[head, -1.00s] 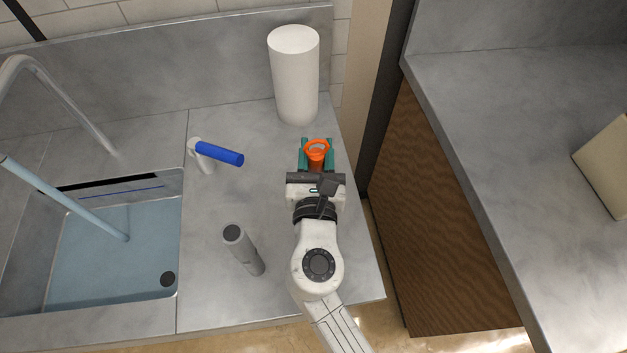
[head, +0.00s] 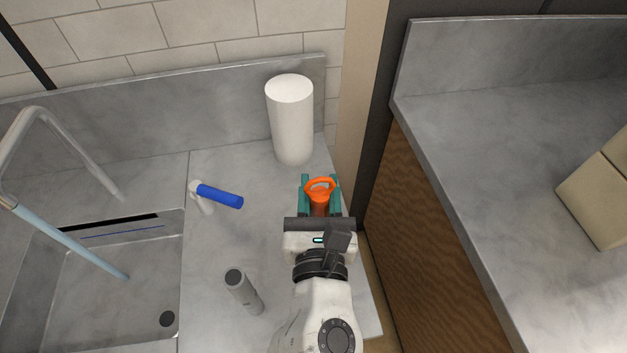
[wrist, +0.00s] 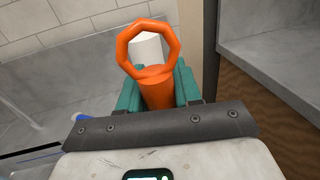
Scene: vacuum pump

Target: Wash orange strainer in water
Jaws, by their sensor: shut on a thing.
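The orange strainer (head: 319,199), with a ring-shaped top and a cylinder body, is between the green fingers of my gripper (head: 319,194). My gripper is shut on it and is over the right part of the steel counter. A sink (head: 110,285) is at the left. A stream of water (head: 75,248) runs from the faucet (head: 65,130) into it.
A white cylinder (head: 292,125) stands at the counter's back. A white piece with a blue handle (head: 218,196) and a grey cylinder (head: 244,292) are between sink and gripper. At right are another counter (head: 490,150) and beige boxes (head: 600,200).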

